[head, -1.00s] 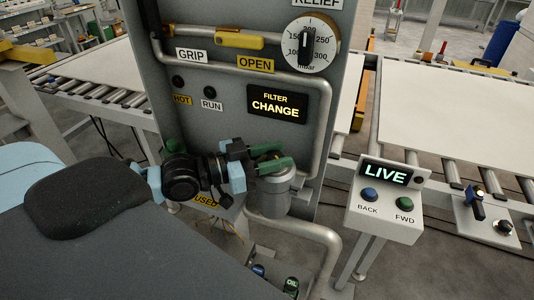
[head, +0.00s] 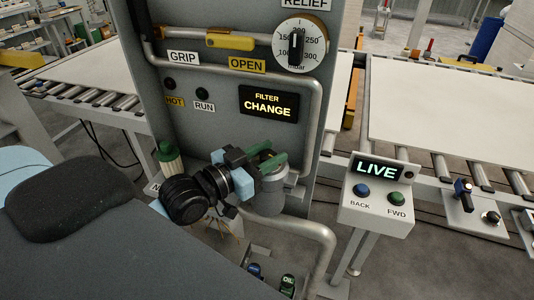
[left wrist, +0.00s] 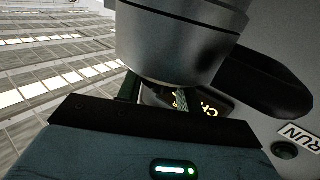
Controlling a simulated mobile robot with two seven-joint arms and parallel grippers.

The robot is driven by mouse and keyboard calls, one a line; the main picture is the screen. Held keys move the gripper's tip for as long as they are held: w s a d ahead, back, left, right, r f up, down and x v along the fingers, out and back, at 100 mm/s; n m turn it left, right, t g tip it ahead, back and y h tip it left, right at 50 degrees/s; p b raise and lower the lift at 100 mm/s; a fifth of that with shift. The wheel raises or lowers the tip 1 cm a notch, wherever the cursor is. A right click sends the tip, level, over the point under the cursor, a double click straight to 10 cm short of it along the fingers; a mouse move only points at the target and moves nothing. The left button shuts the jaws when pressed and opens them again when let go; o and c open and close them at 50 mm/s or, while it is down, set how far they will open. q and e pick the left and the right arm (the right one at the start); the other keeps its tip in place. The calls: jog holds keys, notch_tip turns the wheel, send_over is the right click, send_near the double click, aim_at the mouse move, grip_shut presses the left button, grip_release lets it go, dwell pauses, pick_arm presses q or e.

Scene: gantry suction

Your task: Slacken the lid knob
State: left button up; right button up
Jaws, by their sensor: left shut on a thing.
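The grey filter canister (head: 272,197) stands at the lower front of the panel, with its lid on top. My left gripper (head: 266,162) is at the lid, its green fingers shut around the lid knob, which they mostly hide. The wrist slants up to it from the lower left. In the left wrist view, a large silver cylindrical body (left wrist: 180,45) fills the top, close to the teal gripper body. The finger contact is mostly hidden there. My right gripper is not in view.
The panel carries a lit FILTER CHANGE display (head: 268,103), a yellow-handled lever (head: 230,41) and a dial (head: 300,45). A bent pipe (head: 318,238) runs beside the canister. A LIVE control box (head: 375,195) stands to the right. A green-capped cartridge (head: 168,157) stands left of my wrist.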

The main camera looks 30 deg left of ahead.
pick_arm(q)
jog(key=shift+f+n+y, duration=0.1)
jog(key=shift+n+y, duration=0.2)
jog(key=shift+y, duration=0.1)
dwell(0.5)
jog(key=o, duration=1)
jog(key=shift+c, duration=0.2)
